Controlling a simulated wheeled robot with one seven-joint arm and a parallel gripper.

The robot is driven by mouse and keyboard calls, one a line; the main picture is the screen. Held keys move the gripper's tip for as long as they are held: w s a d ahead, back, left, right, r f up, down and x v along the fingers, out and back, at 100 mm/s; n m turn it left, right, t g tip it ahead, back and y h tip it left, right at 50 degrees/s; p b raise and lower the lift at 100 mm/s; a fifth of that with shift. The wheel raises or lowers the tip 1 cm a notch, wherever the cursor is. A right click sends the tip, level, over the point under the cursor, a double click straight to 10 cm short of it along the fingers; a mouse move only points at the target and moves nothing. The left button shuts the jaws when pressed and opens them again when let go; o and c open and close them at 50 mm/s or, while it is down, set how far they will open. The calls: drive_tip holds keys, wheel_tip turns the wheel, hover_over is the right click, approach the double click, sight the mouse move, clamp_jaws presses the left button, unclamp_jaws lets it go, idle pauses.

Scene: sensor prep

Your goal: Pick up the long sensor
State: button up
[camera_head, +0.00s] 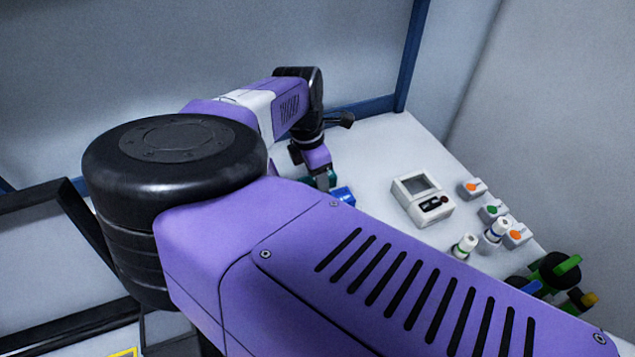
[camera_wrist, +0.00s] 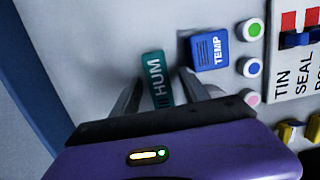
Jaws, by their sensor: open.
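A long teal sensor marked HUM (camera_wrist: 157,76) lies on the white surface in the wrist view. It is narrower and longer than the blue block marked TEMP (camera_wrist: 210,49) to its right. My gripper (camera_wrist: 160,88) is open, with one grey finger on each side of the teal sensor. The sensor's near end is partly hidden by my gripper body. I cannot tell whether the fingers touch it. In the head view the teal sensor (camera_head: 326,179) shows beneath my gripper, partly covered, with the blue block (camera_head: 343,195) beside it.
Coloured round buttons (camera_wrist: 254,29) stand right of the blue block, then a labelled panel (camera_wrist: 292,76). The head view shows a white meter box (camera_head: 422,198), small grey boxes (camera_head: 471,188), white-capped vials (camera_head: 465,246) and a green-handled item (camera_head: 566,266) at right. A wall stands behind.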

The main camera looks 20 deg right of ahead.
drive_tip(key=shift+f, duration=0.25)
idle(0.4)
clamp_jaws()
